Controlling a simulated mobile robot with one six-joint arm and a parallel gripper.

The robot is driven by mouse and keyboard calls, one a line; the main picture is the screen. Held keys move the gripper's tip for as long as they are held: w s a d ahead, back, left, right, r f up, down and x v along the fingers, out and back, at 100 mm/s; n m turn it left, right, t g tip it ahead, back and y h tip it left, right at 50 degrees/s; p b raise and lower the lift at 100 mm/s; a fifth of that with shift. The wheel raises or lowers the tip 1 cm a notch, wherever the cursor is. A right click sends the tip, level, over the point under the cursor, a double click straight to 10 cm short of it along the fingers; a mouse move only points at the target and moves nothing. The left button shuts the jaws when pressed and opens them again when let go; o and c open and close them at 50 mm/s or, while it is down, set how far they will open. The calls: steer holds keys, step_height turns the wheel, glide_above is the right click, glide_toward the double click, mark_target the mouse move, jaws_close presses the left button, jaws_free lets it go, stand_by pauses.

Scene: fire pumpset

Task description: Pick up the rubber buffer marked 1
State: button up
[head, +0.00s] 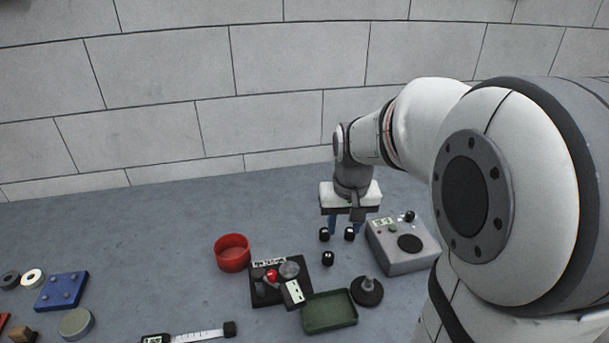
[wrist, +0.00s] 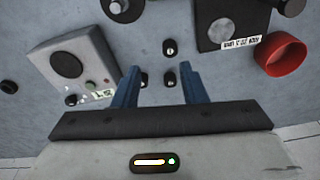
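Three small black buffers with pale marks stand on the grey floor. One is at the left (head: 324,234), one at the right (head: 349,233), and one nearer (head: 328,258). In the wrist view they show at the right (wrist: 169,78), left (wrist: 143,80) and top (wrist: 168,47). Their marks are too small to read, so I cannot tell which is marked 1. My gripper (head: 346,224) points down above the back pair. Its blue fingers (wrist: 159,69) are open, with nothing held. In the wrist view, two buffers appear between the fingers and the third beyond the tips.
A grey instrument box (head: 402,246) stands to the right. A black stand (head: 368,291), a green tray (head: 330,312), a black panel with a red knob (head: 262,292) and a red bowl (head: 232,254) lie nearer and left. A block wall (head: 160,140) rises behind.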

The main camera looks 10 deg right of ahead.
steer(key=m+g, duration=0.1)
steer(key=m, duration=0.1)
glide_above(350, 230)
steer(key=f, duration=0.7)
steer(key=shift+a+f+p, duration=0.25)
steer(key=shift+f+p, duration=0.1)
steer(key=shift+p, duration=0.05)
steer(key=shift+w+d+f, duration=0.15)
steer(key=shift+d+f, duration=0.05)
steer(key=shift+f, duration=0.4)
step_height(350, 230, down, 7)
steer(key=shift+d+f, duration=0.1)
steer(key=shift+s, duration=0.2)
steer(key=c, duration=0.7)
